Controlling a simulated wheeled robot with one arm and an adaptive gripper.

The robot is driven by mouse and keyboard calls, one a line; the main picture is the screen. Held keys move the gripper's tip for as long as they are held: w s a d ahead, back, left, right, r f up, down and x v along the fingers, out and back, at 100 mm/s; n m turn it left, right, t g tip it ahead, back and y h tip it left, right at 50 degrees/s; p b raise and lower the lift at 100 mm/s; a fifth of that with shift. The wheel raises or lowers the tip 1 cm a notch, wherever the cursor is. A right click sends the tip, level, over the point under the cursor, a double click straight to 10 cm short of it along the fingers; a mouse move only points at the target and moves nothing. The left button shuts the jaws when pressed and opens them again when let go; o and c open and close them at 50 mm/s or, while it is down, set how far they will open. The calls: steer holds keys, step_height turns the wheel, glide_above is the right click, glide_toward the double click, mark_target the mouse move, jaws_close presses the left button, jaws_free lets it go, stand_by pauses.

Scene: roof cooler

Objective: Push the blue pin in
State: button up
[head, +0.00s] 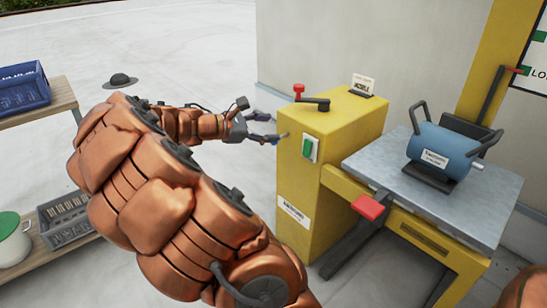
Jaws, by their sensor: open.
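My gripper (268,127) is in the middle of the head view, at the left side of the yellow cabinet (345,125). Its two fingers are apart, one above the other, and point right toward the cabinet. I see nothing held between them. A small blue-grey piece, perhaps the blue pin (284,135), shows at the cabinet's left edge by the lower fingertip. I cannot tell whether it touches the finger or how far it sticks out.
To the right, a blue cylinder (440,150) sits on a metal-topped table (385,160) with a red pedal-like plate (368,207). A shelf with a blue crate (22,88) stands left.

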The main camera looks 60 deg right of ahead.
mark_target(273, 144)
steer(key=w+d+f+n+t+h+b, duration=0.1)
steer(key=w+d+f+n+h+b, duration=0.1)
steer(key=w+d+f+n+b, duration=0.45)
steer(key=w+d+f+n+t+h+b, duration=0.1)
steer(key=w+d+f+h+b, duration=0.2)
steer(key=f, duration=0.6)
steer(key=shift+y, duration=0.4)
steer(key=shift+w+b+x, duration=0.2)
steer(key=shift+b+x, duration=0.5)
steer(key=shift+x, duration=0.95)
steer(key=shift+w+b+x, duration=0.15)
steer(key=shift+b+x, duration=0.55)
steer(key=shift+x, duration=0.9)
steer(key=shift+d+r, duration=0.1)
steer(key=shift+r, duration=0.1)
jaws_close()
